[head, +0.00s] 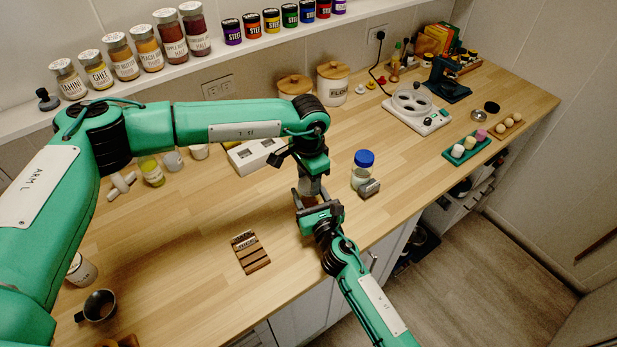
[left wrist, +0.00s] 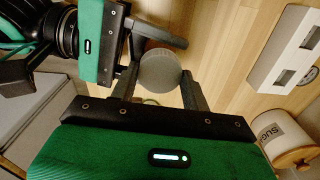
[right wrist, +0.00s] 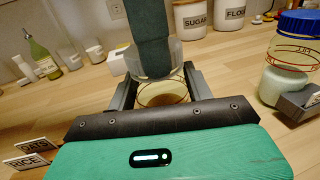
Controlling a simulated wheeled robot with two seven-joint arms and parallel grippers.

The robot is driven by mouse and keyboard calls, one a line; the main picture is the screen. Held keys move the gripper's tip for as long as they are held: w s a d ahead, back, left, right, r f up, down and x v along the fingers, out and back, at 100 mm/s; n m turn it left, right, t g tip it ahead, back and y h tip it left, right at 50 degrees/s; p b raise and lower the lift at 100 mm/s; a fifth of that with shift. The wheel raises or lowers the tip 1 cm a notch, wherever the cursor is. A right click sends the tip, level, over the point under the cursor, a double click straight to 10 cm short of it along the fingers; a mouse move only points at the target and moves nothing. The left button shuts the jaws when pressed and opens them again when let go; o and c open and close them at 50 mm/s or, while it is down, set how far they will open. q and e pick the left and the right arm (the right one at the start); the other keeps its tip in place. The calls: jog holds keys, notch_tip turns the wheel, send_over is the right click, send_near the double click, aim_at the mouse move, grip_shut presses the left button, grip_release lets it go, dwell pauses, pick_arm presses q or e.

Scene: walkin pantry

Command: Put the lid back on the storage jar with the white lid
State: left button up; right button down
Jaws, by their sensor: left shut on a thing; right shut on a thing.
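My left gripper (head: 312,184) points down from above, directly over my right gripper in the head view. It is shut on the round pale lid (left wrist: 160,70), which appears greyish in the left wrist view. I cannot tell whether the lid touches the rim.
A similar jar with a blue lid (head: 363,163) stands just to the right, with a grey block (head: 369,188) in front. A wooden rack (head: 250,252) lies front left. Sugar and flour canisters (head: 333,83) stand behind. The counter between rack and grippers is clear.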

jog(key=shift+f, duration=0.1)
pick_arm(q)
jog(key=o, duration=0.9)
jog(key=shift+o, duration=0.2)
jog(key=shift+r, duration=0.1)
jog(key=shift+r, duration=2.2)
jog(key=shift+c, duration=0.4)
